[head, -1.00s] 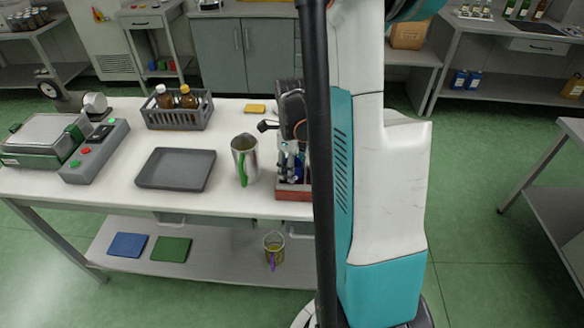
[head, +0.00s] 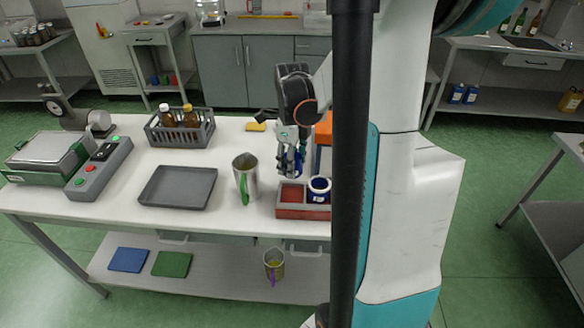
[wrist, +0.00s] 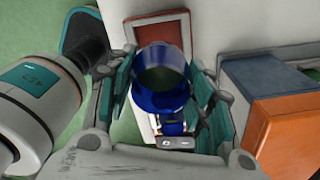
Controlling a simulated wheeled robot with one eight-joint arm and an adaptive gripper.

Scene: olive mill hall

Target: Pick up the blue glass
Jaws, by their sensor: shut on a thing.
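My gripper (head: 289,150) hangs over the red tray (head: 291,212) on the white table. It is shut on the blue glass, which shows deep blue and see-through between the fingers in the wrist view (wrist: 160,82). In the head view the fingers partly hide the glass (head: 297,162). The glass is held above the tray. A blue and white cup-like thing (head: 319,190) stands in the tray's right part; the left compartment looks empty and red.
A steel jug (head: 245,180) with a green handle stands left of the tray. A grey tray (head: 178,187) and a bottle crate (head: 180,128) are farther left. An orange box (wrist: 283,132) and a blue-grey box (wrist: 262,85) are close to the right of my gripper.

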